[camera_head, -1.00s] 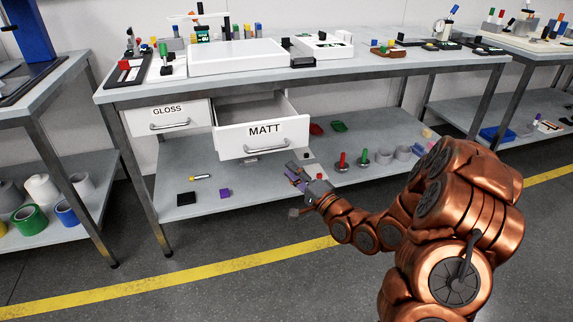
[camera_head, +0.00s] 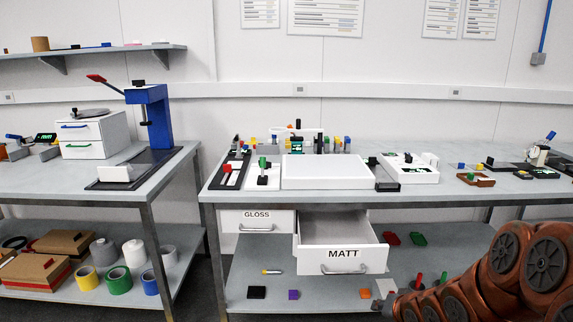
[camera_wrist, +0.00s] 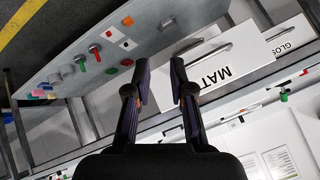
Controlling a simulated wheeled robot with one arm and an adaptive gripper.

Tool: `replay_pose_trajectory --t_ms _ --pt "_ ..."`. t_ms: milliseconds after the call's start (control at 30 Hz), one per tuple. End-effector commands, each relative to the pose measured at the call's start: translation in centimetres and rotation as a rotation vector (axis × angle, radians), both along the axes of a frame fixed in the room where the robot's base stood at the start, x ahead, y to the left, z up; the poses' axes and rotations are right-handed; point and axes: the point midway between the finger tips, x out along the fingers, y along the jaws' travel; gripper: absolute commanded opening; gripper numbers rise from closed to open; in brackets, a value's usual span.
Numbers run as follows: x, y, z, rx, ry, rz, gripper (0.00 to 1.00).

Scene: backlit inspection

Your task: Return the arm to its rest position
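My arm, copper-coloured, is at the lower right of the head view, in front of the bench. My gripper (camera_wrist: 160,75) is open in the wrist view, with a clear gap between its two dark fingers and nothing held. In the head view only a small part of it shows at the bottom edge. In the wrist view the fingertips appear in front of the bench, near the white MATT drawer (camera_wrist: 200,72), without clear contact.
The MATT drawer (camera_head: 342,260) is pulled out and looks empty inside. The GLOSS drawer (camera_head: 257,221) is shut. The bench top (camera_head: 235,192) carries a white box (camera_head: 325,172) and small tools. Small items lie on the lower shelf (camera_head: 330,292). A blue press (camera_head: 148,118) stands on the left bench.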

Motion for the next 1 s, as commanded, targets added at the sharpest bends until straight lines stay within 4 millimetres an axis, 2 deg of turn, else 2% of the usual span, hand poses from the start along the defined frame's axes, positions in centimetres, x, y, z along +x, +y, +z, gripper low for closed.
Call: replay_pose_trajectory --t_ms 33,267,467,667,800,900,1000 --pt "-1.1 -0.2 2.2 -0.048 0.035 0.006 0.22" --pt "-7.8 -1.1 7.1 -0.224 0.252 0.043 0.22" --pt "-14.9 -0.5 12.0 -0.307 0.440 0.099 0.22" --pt "-22.9 1.3 17.0 -0.328 0.631 0.194 0.22" --pt "-28.5 3.2 20.4 -0.311 0.748 0.283 0.22" --pt "-31.7 4.5 22.3 -0.291 0.809 0.343 0.22" --pt "-34.1 5.4 23.4 -0.273 0.855 0.392 0.22"
